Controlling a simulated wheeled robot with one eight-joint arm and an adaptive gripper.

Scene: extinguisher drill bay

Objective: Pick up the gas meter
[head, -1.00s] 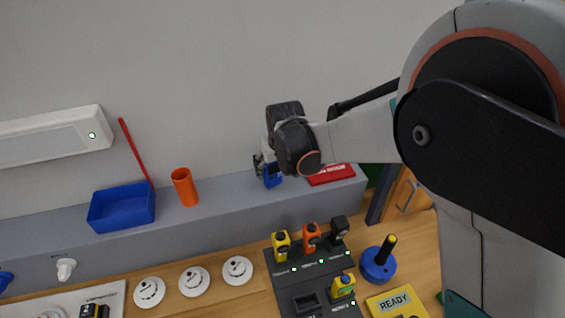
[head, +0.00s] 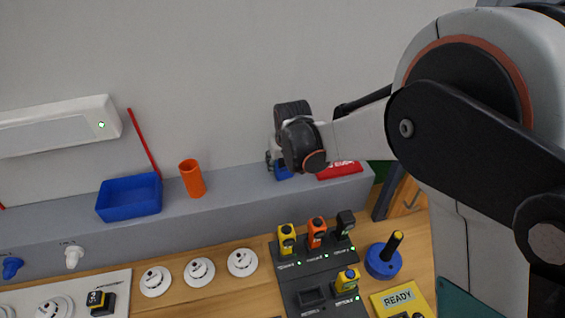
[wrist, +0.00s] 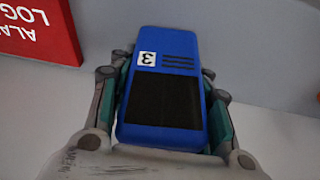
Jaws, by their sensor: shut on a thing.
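The gas meter (wrist: 165,85) is a blue handheld box with a dark screen, dark slits and a white label with a 3. In the wrist view it fills the middle, between the teal-padded fingers of my gripper (wrist: 172,100), which is shut on its two sides. In the head view my gripper (head: 274,166) is over the grey ledge at the wall, and only a small blue part of the meter (head: 284,174) shows below my wrist. The rest is hidden by my arm. I cannot tell whether the meter touches the ledge.
A red log book (head: 340,171) lies on the ledge right of the meter. An orange cup (head: 192,178) and a blue tray (head: 130,198) stand left. Below, a dark dock (head: 318,276) holds yellow, orange and black devices. White detectors (head: 199,272) lie on the wooden bench.

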